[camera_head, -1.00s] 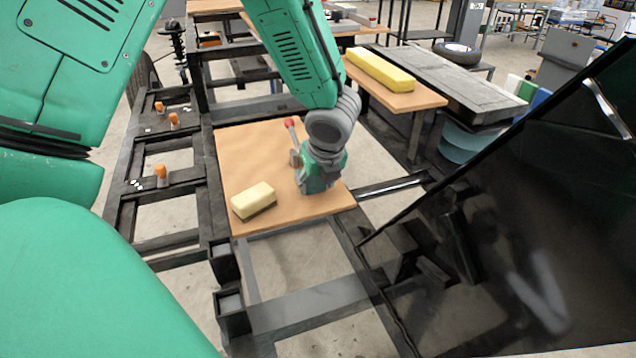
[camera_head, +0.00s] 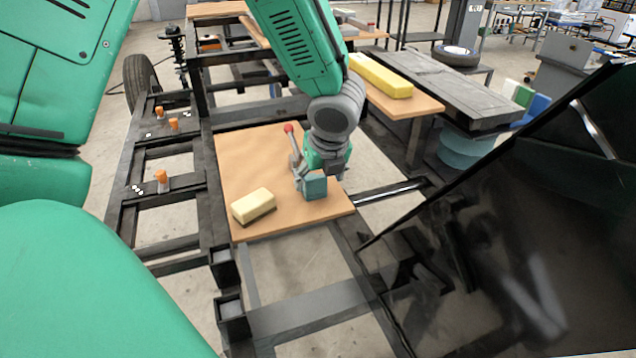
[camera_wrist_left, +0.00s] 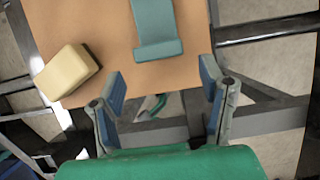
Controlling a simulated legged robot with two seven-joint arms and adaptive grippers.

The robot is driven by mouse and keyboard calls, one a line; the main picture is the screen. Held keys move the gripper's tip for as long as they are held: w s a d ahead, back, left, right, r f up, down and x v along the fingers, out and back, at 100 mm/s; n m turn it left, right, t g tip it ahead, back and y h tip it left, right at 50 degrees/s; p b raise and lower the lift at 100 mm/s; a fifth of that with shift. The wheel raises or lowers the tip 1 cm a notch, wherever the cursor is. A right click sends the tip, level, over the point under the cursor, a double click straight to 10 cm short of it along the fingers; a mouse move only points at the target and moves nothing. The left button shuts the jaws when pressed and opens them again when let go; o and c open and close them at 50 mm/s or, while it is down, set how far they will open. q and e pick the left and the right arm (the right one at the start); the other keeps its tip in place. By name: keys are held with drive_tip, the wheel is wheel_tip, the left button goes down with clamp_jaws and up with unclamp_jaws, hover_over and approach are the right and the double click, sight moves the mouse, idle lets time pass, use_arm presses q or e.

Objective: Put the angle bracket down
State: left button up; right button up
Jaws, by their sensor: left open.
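The angle bracket (camera_head: 315,187) is a teal, L-shaped piece on the right part of the tan board. In the left wrist view the bracket (camera_wrist_left: 154,25) lies on the board near its edge, ahead of the fingertips and apart from them. My left gripper (camera_head: 321,168) is just behind and above the bracket in the head view and partly covers it. In the left wrist view my left gripper (camera_wrist_left: 163,77) has its two blue-padded fingers wide apart with nothing between them. My right gripper does not show.
A cream block (camera_head: 254,204) with a dark underside lies at the board's front left. A red-tipped lever (camera_head: 290,129) stands beside the gripper. The tan board (camera_head: 245,160) rests on a black frame (camera_head: 205,190). A dark glossy panel (camera_head: 530,240) fills the right side.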

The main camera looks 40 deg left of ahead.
use_arm(q)
drive_tip(key=p+v, duration=0.1)
drive_tip(key=v, duration=0.6)
drive_tip(key=shift+d+r, duration=0.25)
drive_tip(key=shift+r, duration=0.05)
drive_tip(key=shift+s+a, duration=0.1)
